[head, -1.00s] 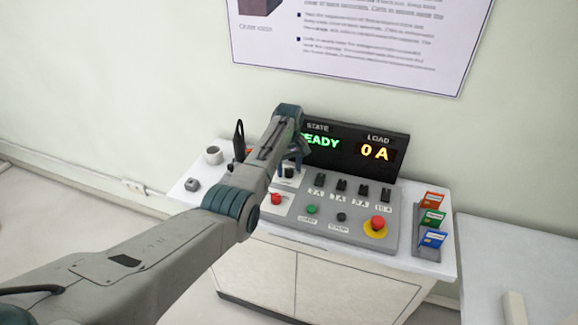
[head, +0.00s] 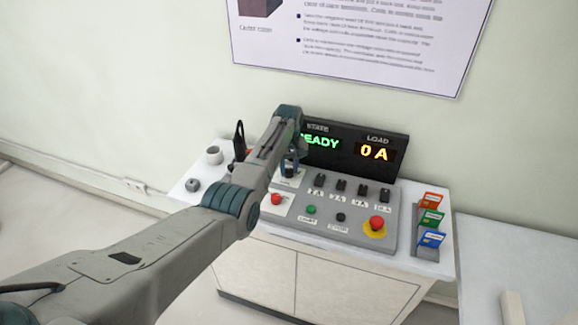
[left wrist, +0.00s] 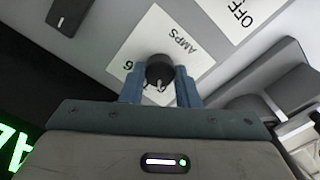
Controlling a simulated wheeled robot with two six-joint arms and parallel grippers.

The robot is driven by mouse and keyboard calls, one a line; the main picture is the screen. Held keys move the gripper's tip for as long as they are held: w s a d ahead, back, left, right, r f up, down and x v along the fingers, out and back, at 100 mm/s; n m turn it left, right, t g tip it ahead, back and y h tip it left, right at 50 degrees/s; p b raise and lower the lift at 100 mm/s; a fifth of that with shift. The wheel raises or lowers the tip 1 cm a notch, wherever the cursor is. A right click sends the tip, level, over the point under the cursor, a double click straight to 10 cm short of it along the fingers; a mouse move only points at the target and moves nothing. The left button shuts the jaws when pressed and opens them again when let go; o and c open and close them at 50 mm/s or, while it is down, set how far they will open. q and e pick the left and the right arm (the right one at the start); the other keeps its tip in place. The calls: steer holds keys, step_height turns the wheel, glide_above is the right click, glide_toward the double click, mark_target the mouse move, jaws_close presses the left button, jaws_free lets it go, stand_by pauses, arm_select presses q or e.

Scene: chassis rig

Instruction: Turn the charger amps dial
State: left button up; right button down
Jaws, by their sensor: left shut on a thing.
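The charger amps dial (left wrist: 160,70) is a small black round knob on a white label reading AMPS, seen in the left wrist view. My left gripper (left wrist: 160,88) has its two blue fingers on either side of the knob and is shut on it. In the head view my left gripper (head: 290,168) reaches down to the upper left of the grey control panel (head: 330,212), and the dial is mostly hidden there. The display (head: 355,150) behind the panel reads READY in green and 0 A in orange. My right gripper is not in view.
The panel carries several black switches (head: 341,186), a red button (head: 276,199), a green button (head: 311,209) and a red stop button (head: 377,223) on yellow. Coloured cards (head: 431,220) stand in a rack at right. A small grey cup (head: 214,155) stands at left.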

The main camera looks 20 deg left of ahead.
mark_target(289, 170)
arm_select(q)
steer(key=m+p, duration=0.1)
steer(key=m, duration=0.2)
steer(key=shift+r, duration=0.1)
steer(key=shift+m+p, duration=0.6)
steer(key=shift+m, duration=1.4)
steer(key=o, duration=1)
steer(key=shift+c, duration=0.2)
step_height(289, 170, up, 11)
steer(key=b, duration=0.2)
steer(key=shift+f, duration=0.25)
